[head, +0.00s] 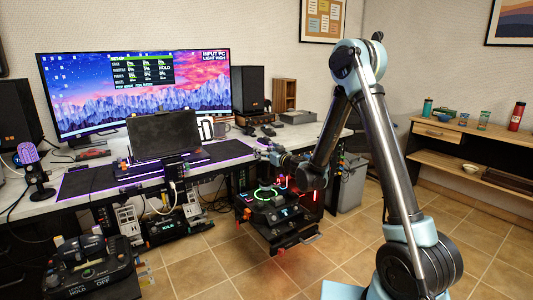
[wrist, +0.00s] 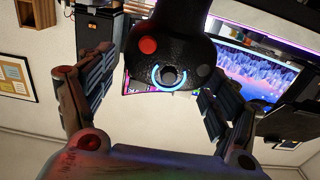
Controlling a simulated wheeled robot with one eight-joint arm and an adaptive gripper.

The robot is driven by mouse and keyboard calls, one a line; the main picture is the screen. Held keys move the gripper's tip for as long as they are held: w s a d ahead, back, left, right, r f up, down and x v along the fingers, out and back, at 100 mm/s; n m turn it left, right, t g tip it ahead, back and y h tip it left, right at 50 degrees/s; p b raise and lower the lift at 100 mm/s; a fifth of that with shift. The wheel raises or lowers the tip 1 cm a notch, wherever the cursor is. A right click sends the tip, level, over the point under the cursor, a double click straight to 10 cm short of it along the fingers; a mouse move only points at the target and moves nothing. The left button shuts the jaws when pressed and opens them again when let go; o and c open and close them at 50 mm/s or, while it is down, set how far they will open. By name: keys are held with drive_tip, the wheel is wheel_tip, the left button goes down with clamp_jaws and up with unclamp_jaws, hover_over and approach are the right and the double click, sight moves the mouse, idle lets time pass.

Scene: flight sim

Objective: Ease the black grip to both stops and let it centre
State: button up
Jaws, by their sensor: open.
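The black grip (wrist: 175,40) fills the upper middle of the wrist view. It has a red button on its left, a grey button on its right and a blue-lit ring around a dark hub. My gripper (wrist: 150,105) is open, with one finger to each side of the grip and clear gaps visible between them. In the head view my gripper (head: 268,153) is above the black control unit (head: 280,222) with a green-lit ring. There the grip is hard to tell from my gripper. Whether the grip is tilted cannot be told.
A desk (head: 217,157) with a large monitor (head: 135,88) and speakers stands behind. Another black control box (head: 92,268) is at the lower left. A grey bin (head: 352,185) is right of the control unit. The tiled floor (head: 215,265) in front is clear.

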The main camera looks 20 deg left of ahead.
drive_tip(key=shift+d, duration=0.1)
drive_tip(key=v, duration=0.7)
drive_tip(key=shift+s+d, duration=0.1)
drive_tip(key=s+d+r+g+h, duration=0.1)
drive_tip(key=s+d+r+g, duration=0.2)
drive_tip(key=d, duration=0.4)
drive_tip(key=s+d+r+g+h, duration=0.1)
drive_tip(key=s+d+r, duration=0.2)
drive_tip(key=s+d, duration=0.3)
drive_tip(key=s+d+f+m+g+h, duration=0.1)
drive_tip(key=s+d+f+m+h, duration=0.2)
drive_tip(key=s+d, duration=0.6)
drive_tip(key=s+d+f+m+g+h, duration=0.2)
drive_tip(key=s+d+f+m+h, duration=0.1)
drive_tip(key=s+d, duration=0.7)
drive_tip(key=s+d+f+m+g+h, duration=0.2)
drive_tip(key=s+d+f+h, duration=0.3)
drive_tip(key=s+d, duration=0.4)
drive_tip(key=d+m, duration=0.1)
drive_tip(key=d, duration=0.4)
drive_tip(key=shift+s+d+f+m+h, duration=0.2)
drive_tip(key=shift+s+m+h, duration=0.05)
drive_tip(key=shift+m+h, duration=0.15)
